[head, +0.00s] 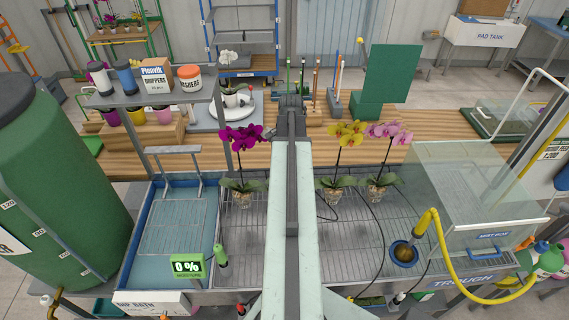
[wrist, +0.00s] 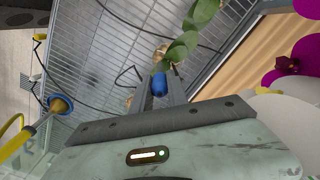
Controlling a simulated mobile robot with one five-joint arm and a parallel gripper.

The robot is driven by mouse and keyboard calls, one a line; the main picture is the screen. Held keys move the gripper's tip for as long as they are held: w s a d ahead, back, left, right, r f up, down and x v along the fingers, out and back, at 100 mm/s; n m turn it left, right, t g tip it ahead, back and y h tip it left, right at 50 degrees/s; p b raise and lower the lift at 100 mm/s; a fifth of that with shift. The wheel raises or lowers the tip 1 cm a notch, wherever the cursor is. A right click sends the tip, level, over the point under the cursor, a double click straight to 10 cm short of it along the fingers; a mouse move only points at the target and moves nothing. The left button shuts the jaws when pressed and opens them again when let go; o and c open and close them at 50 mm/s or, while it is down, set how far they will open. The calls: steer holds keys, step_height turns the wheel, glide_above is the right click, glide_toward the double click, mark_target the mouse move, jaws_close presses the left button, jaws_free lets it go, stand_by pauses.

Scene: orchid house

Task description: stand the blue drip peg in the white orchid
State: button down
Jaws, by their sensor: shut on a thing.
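My gripper (head: 291,104) is stretched out over the wooden bench at the back of the trough. In the wrist view, its fingers (wrist: 160,88) are shut on the blue drip peg (wrist: 159,84), whose blue end shows between them. I cannot make out the peg in the head view. The white orchid (head: 230,58) stands at the back left in a white pot (head: 231,99) on a white saucer (head: 246,111), left of and apart from my gripper. White petals (wrist: 292,112) show close at the right of the wrist view. The inside of the pot is too small to read.
A magenta orchid (head: 241,137) stands in front of the saucer; yellow (head: 346,133) and pink (head: 387,130) orchids stand to the right. Coloured upright sticks and a green panel (head: 390,72) stand just right of my gripper. A shelf of bottles (head: 124,76) is at the left.

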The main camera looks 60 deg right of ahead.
steer(key=shift+w+f, duration=0.2)
steer(key=shift+s+f+b, duration=0.15)
steer(key=shift+f+b, duration=0.3)
steer(key=shift+b, duration=0.25)
steer(key=shift+f+b, duration=0.35)
steer(key=shift+f, duration=0.05)
step_height(320, 180, down, 4)
steer(key=b, duration=0.4)
steer(key=shift+f, duration=0.1)
steer(key=shift+f, duration=0.15)
steer(key=shift+b, duration=0.3)
